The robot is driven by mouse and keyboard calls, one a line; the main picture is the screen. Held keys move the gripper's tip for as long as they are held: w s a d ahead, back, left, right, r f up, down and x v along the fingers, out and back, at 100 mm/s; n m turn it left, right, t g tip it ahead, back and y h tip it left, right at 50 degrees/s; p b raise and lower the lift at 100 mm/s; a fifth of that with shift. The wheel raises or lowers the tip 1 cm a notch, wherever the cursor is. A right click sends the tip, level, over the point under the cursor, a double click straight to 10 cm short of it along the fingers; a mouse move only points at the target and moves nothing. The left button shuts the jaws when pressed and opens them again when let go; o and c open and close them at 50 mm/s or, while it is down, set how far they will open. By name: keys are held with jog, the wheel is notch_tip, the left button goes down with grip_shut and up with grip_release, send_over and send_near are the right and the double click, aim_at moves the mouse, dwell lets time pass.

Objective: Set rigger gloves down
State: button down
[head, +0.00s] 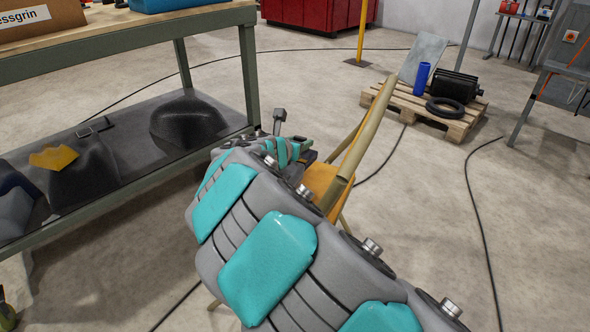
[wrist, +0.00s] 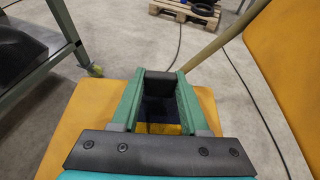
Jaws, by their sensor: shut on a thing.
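My gripper (wrist: 161,84) is low over the orange seat of a wooden chair (wrist: 85,115) in the wrist view. Its two green fingers are shut on a dark grey and navy thing (wrist: 158,110), which I take to be the rigger gloves. Only a small part of it shows between the fingers, so its shape is unclear. I cannot tell whether it touches the seat. In the head view my arm covers most of the gripper and of the chair (head: 322,184); the held thing cannot be made out there.
A workbench (head: 249,75) stands at the left; its lower shelf holds dark bulky items and a yellow piece (head: 54,158). The chair's backrest (wrist: 285,60) rises right of my gripper. A pallet (head: 425,117) with a roller and a blue cylinder (head: 421,79) stands behind. Cables cross the floor.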

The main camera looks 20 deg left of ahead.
aim_at(284, 170)
jog(key=shift+f+b, duration=0.45)
jog(key=shift+f, duration=2.95)
jog(key=shift+c, duration=2)
grip_release()
jog(key=shift+f, duration=0.1)
jog(key=shift+s+r, duration=0.25)
jog(key=p+v, duration=0.1)
jog(key=v, duration=0.9)
jog(key=shift+s+r, duration=0.15)
jog(key=shift+r, duration=0.05)
jog(key=shift+s+r, duration=0.15)
jog(key=shift+s, duration=0.4)
